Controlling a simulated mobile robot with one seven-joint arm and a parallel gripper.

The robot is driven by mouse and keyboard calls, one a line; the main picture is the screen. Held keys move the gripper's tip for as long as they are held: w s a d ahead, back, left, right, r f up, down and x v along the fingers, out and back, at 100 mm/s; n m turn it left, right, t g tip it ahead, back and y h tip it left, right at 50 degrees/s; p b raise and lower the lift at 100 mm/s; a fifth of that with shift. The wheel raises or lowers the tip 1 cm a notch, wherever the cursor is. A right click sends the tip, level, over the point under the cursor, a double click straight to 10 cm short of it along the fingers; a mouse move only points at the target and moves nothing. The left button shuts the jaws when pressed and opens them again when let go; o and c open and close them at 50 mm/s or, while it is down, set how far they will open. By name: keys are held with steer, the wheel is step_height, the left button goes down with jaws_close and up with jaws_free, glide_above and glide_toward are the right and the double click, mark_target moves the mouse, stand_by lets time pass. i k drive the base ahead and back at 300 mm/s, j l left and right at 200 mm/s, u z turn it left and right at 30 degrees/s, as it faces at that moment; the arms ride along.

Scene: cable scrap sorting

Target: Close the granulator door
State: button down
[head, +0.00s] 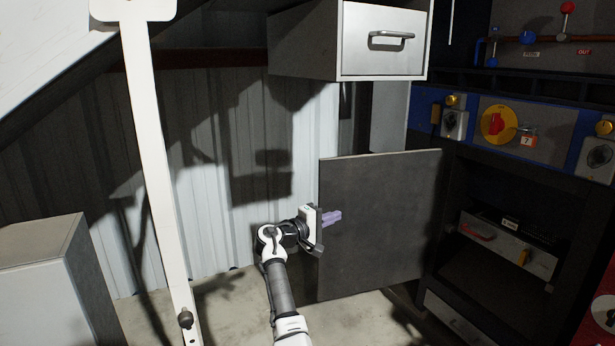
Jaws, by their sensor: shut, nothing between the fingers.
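The granulator door (385,220) is a flat dark grey panel, swung open to the left of the dark machine cabinet. The cabinet's opening (500,215) shows to the right of the door. My gripper (336,217) is shut and empty, with purple fingertips pointing right. It is in front of the door's left part, near its free edge. I cannot tell whether the fingertips touch the door.
A grey drawer unit (382,41) hangs above the door. A white post (155,160) stands to the left, and a pale cabinet (45,285) is at lower left. A control panel (555,125) with a yellow and red switch (497,124) is above the opening. Concrete floor shows below.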

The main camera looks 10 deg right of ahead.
mark_target(387, 202)
steer(key=i+j, duration=0.25)
steer(key=i, duration=0.2)
steer(key=i+j, duration=0.25)
steer(key=i, duration=0.2)
